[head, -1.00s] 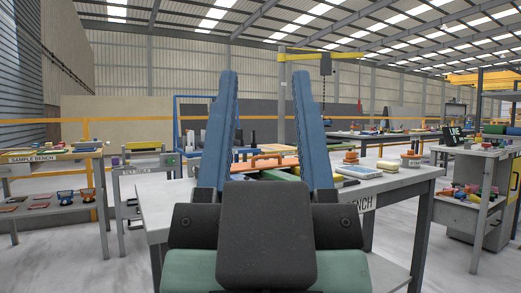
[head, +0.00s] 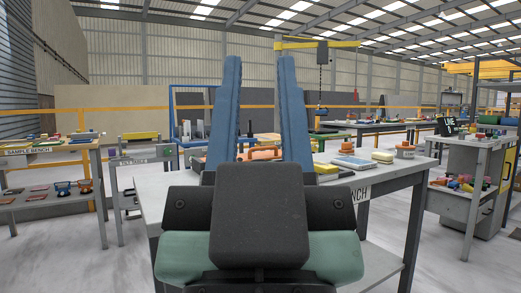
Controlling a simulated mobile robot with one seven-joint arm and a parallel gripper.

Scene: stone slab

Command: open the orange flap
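My gripper (head: 259,62) is seen from behind, with a dark palm and two long blue fingers pointing up and away. The fingers are apart, and nothing is visibly held between them. An orange piece (head: 266,154) shows low in the gap between the fingers, on or above the grey workbench (head: 385,187). It may be the orange flap, but its shape and hinge are largely hidden by my palm and fingers. I cannot tell whether it is open or whether my gripper touches it.
On the workbench's right side are a blue-grey tray (head: 355,162), a yellow block (head: 383,157) and an orange-topped stack (head: 405,151). A sample bench (head: 50,155) stands at left, a cluttered grey stand (head: 475,165) at right. Floor shows between the benches.

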